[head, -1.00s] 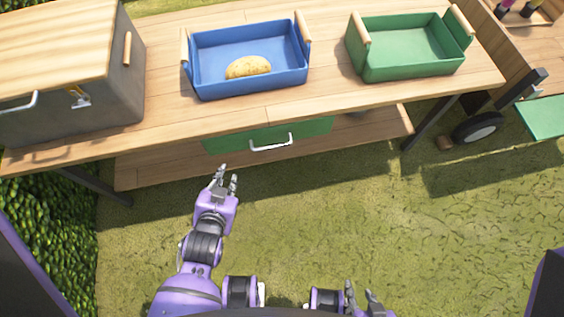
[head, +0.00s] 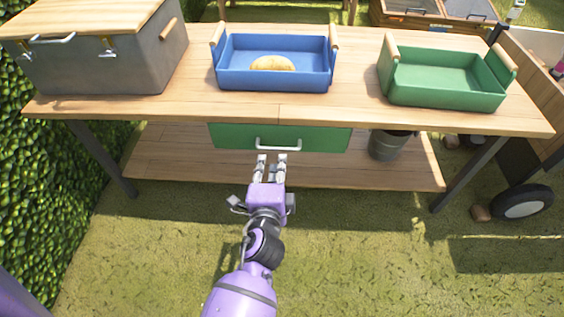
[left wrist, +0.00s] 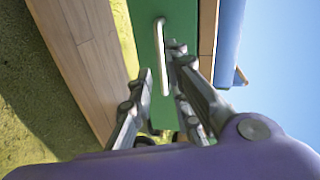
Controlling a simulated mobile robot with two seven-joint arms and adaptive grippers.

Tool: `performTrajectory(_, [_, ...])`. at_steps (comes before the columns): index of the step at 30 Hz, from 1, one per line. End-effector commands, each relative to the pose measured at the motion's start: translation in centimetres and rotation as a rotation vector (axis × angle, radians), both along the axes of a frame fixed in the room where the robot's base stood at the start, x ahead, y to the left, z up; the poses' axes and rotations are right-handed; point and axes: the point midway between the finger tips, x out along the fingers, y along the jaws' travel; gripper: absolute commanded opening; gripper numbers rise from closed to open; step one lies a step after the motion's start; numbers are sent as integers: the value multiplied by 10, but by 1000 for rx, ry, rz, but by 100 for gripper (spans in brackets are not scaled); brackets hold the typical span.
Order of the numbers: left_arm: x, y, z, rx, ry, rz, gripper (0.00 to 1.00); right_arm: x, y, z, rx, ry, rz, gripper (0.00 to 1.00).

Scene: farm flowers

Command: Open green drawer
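The green drawer (head: 232,137) hangs under the wooden table top, its front flush below the edge, and looks closed. Its pale bar handle (head: 278,147) is at the middle of the front. My left gripper (head: 271,160) is just in front of and below the handle in the head view, with its two fingers apart. In the left wrist view the handle (left wrist: 161,50) appears between the spread fingertips (left wrist: 160,62) of the gripper, against the green drawer front (left wrist: 147,35). I cannot tell whether a finger touches it. My right gripper is out of view.
On the table top (head: 350,108) stand a grey chest (head: 110,65), a blue crate (head: 270,82) holding a potato (head: 272,63), and a green crate (head: 440,97). A lower shelf (head: 190,160) with a dark bucket (head: 388,146) lies beneath. A hedge (head: 50,170) borders the left.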

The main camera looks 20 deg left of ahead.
Motion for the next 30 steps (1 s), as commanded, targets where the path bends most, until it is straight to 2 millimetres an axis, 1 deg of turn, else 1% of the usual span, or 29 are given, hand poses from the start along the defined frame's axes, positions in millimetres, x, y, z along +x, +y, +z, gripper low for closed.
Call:
performTrajectory(2, [1,1,3,81,12,-13,17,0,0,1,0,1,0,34])
performTrajectory(5, [6,2,1,103,17,-20,17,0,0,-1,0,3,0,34])
performTrajectory(8, [18,6,-2,104,17,-22,17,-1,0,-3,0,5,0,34])
performTrajectory(15, [55,16,-10,101,18,-20,17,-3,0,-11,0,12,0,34])
performTrajectory(18, [65,19,-13,100,18,-21,17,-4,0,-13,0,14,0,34])
performTrajectory(23, [73,22,-14,98,19,-20,17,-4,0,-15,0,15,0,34])
performTrajectory(30, [74,22,-14,98,19,-20,17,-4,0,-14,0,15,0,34])
